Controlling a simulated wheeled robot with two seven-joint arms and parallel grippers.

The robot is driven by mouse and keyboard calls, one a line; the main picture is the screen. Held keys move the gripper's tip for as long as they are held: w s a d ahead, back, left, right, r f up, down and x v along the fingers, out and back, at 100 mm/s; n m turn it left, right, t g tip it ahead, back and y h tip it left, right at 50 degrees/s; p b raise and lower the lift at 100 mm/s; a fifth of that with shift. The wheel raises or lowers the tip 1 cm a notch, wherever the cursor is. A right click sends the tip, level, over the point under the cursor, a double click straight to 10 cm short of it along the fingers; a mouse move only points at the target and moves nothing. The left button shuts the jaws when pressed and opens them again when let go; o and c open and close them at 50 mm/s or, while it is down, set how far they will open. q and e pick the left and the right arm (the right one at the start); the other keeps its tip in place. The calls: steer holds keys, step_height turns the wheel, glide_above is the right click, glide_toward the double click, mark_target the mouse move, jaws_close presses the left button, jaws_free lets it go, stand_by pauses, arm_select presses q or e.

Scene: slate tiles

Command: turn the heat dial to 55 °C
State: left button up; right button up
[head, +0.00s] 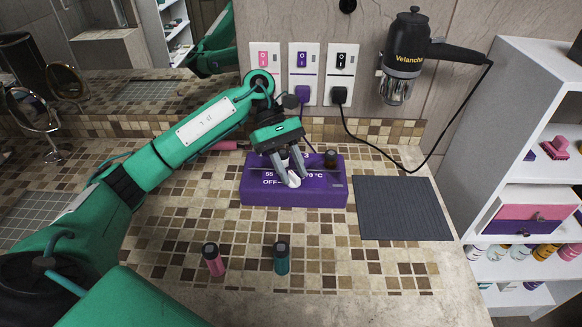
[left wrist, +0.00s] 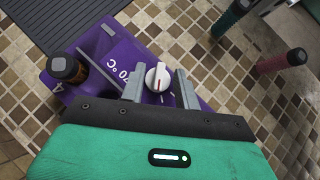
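The purple heater box (head: 320,193) stands on the tiled counter, with white print for 55, 70 °C and OFF partly covered by my gripper. Its white heat dial (left wrist: 157,77) has a reddish mark line; I cannot tell which setting it points at. In the head view the dial (head: 293,182) shows only partly. My left gripper (head: 288,178) reaches down to the dial from above. In the left wrist view its two grey fingers (left wrist: 160,88) stand apart, one on each side of the dial, with narrow gaps visible. My right gripper is not in view.
A dark bottle (head: 331,159) stands in the box's back right. A pink bottle (head: 214,260) and a teal bottle (head: 282,258) stand in front. A grey mat (head: 402,208) lies right of the box. A hair dryer (head: 405,60) hangs on the wall, its cord trailing behind the mat.

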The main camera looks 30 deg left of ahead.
arm_select(q)
steer(key=shift+w+a+r, duration=0.15)
steer(key=b+v, duration=0.1)
steer(key=v, duration=1)
steer(key=shift+a, duration=0.2)
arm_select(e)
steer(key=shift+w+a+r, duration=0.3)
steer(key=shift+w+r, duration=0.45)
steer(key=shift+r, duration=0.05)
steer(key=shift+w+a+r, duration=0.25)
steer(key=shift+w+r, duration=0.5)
arm_select(q)
steer(key=shift+r, duration=0.2)
